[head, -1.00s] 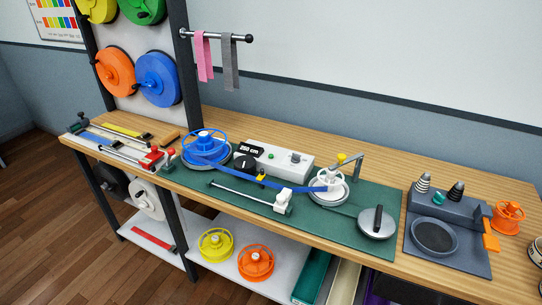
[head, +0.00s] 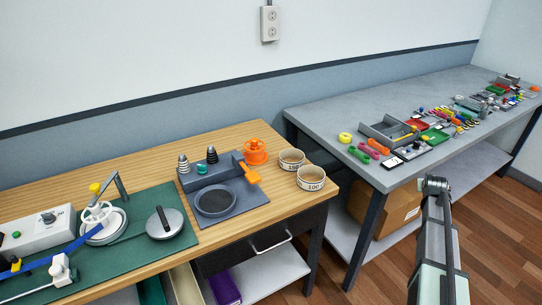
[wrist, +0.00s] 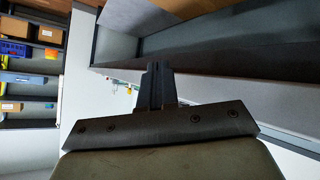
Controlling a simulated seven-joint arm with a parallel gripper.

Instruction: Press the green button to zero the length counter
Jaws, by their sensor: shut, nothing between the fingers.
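The green button (head: 16,235) is a small round spot on top of a white control box (head: 38,232) at the left edge of the head view. A dark knob stands to its right on the same box. The length display is out of the head view now. My gripper (wrist: 157,68) is shut and empty in the wrist view, away from the control box. The wrist view shows neither button nor box. In the head view my arm rises at the lower right, far from the button, and my fingertips cannot be made out there.
The wooden bench (head: 276,207) carries a green mat (head: 150,205), a blue strap, a round lidded pan (head: 165,224), a grey weighing tray (head: 245,205) and two labelled tubs (head: 311,178). A grey table (head: 330,115) with many small parts stands right. Dark shelving (wrist: 25,92) shows in the wrist view.

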